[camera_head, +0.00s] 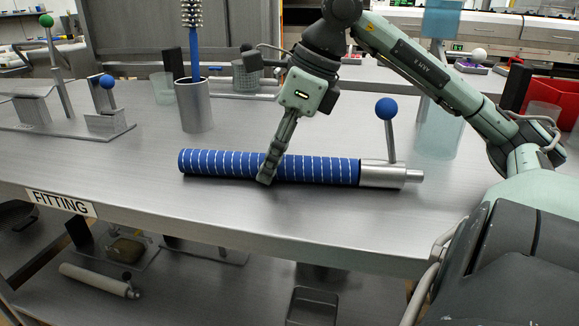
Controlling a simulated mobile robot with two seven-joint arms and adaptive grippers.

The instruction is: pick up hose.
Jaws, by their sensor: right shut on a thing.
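The hose (325,169) is a thick blue tube with white stripes, lying level along the metal table in the middle of the head view. Its right end meets a silver metal fitting (385,174) that has a lever with a blue ball (386,108) standing up from it. My right gripper (268,174) points down from above and is shut on the hose, left of its middle. The fingers cover a narrow part of the hose. My left gripper is not in view.
A metal cup (194,106) with a blue-handled brush stands behind the hose. A bracket with coloured balls (65,125) stands at the left. A clear cylinder (438,132) and a red bin (545,92) are at the right. The table front, marked FITTING (61,204), is clear.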

